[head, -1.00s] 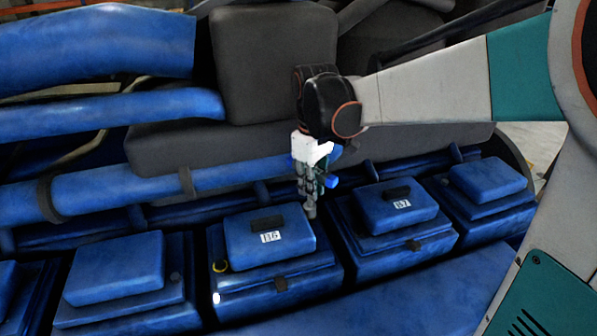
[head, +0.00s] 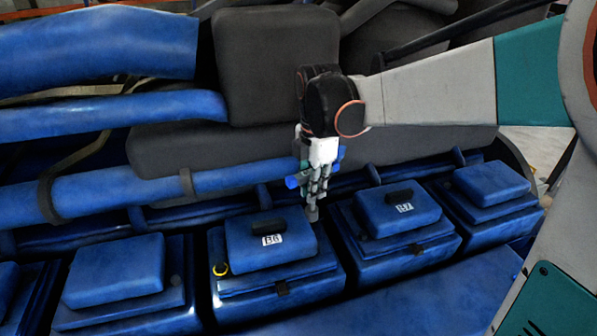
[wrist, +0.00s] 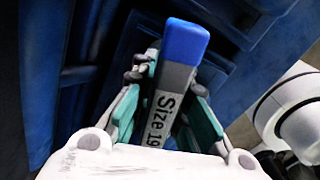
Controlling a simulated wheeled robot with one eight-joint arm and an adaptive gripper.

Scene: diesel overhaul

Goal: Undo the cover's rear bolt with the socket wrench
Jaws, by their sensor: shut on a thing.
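My gripper (head: 316,186) is shut on the socket wrench, above the rear right corner of the cover labelled B6 (head: 255,250). The wrench's blue handle end (head: 293,182) sticks out to the left of my fingers. Its grey socket (head: 312,213) points down at the corner of the B6 cover. In the wrist view, the wrench (wrist: 183,42) lies between the green-padded fingers, with a blue end and a grey body marked "Size 19". The rear bolt is hidden under the socket, and I cannot tell whether they touch.
A similar blue cover labelled B7 (head: 398,212) stands to the right, and an unlabelled one (head: 115,270) to the left. A blue pipe (head: 120,193) runs close behind the covers. A large grey block (head: 276,65) rises behind my gripper.

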